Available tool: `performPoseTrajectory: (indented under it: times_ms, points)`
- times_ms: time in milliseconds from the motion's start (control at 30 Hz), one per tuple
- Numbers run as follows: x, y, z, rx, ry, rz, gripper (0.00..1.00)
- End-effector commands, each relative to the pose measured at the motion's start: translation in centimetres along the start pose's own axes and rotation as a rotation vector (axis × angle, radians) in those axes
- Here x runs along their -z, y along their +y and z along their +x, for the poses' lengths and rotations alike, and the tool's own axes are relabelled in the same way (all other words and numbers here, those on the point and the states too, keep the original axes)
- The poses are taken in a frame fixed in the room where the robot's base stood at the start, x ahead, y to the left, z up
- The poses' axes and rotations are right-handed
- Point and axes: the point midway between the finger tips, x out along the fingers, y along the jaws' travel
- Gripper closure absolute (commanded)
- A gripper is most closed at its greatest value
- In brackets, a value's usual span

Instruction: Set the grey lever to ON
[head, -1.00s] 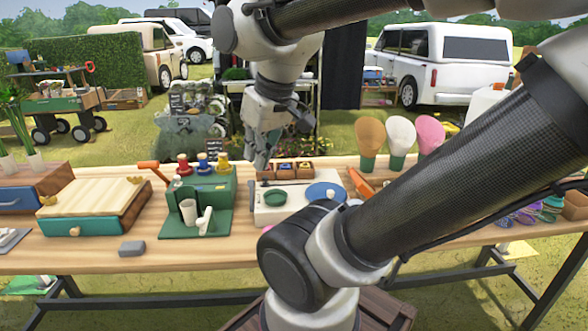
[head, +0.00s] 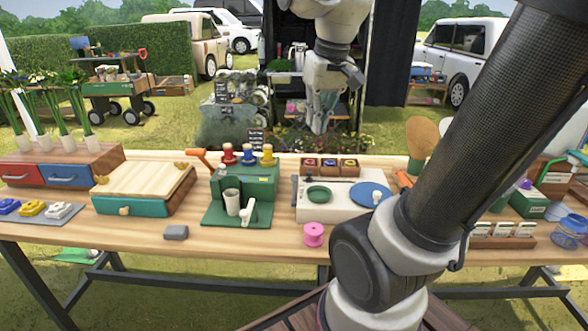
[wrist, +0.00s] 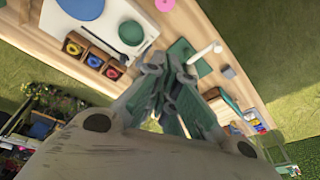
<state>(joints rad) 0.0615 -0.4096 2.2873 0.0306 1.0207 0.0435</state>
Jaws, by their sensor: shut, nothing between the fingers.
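A pale grey-white lever-like handle (head: 248,212) stands on the front base of the green machine (head: 262,186), beside a pale cup (head: 232,202). I cannot be sure it is the grey lever, and no ON mark is legible. The handle also shows in the wrist view (wrist: 205,52). My gripper (head: 318,128) is raised behind the table's far edge, pointing down, to the right of the machine and apart from it. In the wrist view my gripper (wrist: 167,66) has its fingers together and empty, covering part of the machine.
An orange handle (head: 200,158) and a wooden-topped box (head: 145,185) stand left of the machine. A white board (head: 342,210) with green and blue discs lies right. A grey block (head: 176,232) and a pink spool (head: 313,235) are near the front edge. Bare tabletop (head: 130,232) lies at front left.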

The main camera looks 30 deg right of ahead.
Motion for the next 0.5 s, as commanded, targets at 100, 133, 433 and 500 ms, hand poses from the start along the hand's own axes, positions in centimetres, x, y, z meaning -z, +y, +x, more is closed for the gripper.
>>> performPoseTrajectory:
  times_ms: [100,133,433,500]
  points:
    - [6.0,0.7,2.2,0.002,-0.083,0.073,1.0]
    - [7.4,1.0,2.9,0.002,-0.103,0.091,1.0]
    - [18.5,4.7,14.1,0.011,-0.279,0.259,1.0]
    - [19.9,5.6,16.7,0.013,-0.308,0.288,1.0]
